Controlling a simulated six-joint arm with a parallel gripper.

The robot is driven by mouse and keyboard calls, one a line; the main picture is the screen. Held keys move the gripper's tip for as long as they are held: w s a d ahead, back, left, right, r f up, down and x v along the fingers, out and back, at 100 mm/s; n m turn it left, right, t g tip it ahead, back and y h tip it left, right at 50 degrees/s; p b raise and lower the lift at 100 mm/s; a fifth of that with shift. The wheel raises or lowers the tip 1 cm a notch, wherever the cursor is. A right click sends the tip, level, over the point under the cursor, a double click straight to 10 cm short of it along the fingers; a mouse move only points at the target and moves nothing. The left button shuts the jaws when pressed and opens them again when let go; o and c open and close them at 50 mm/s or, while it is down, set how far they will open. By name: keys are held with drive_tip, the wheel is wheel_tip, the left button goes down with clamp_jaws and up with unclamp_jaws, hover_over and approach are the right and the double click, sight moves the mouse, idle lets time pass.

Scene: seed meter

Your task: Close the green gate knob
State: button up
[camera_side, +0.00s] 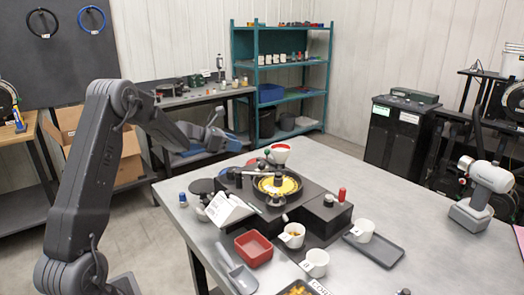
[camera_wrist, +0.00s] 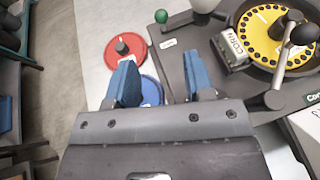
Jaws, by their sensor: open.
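The green gate knob (camera_wrist: 161,16) shows as a small green ball at the top of the wrist view, at the left edge of the dark seed meter base (camera_wrist: 180,60). The knob is beyond the fingertips, not touched. In the side view my gripper (camera_side: 232,142) is in the air, behind and left of the meter.
A red disc (camera_wrist: 112,56) and a blue disc (camera_wrist: 151,92) lie on the table beside the meter. A crank arm (camera_wrist: 290,50) crosses the yellow disc. The right tabletop is mostly clear.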

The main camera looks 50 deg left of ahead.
sight(265, 150)
drive_tip(key=x, duration=1.1)
drive_tip(key=shift+w+f, duration=0.2)
drive_tip(key=shift+w, duration=0.05)
clamp_jaws()
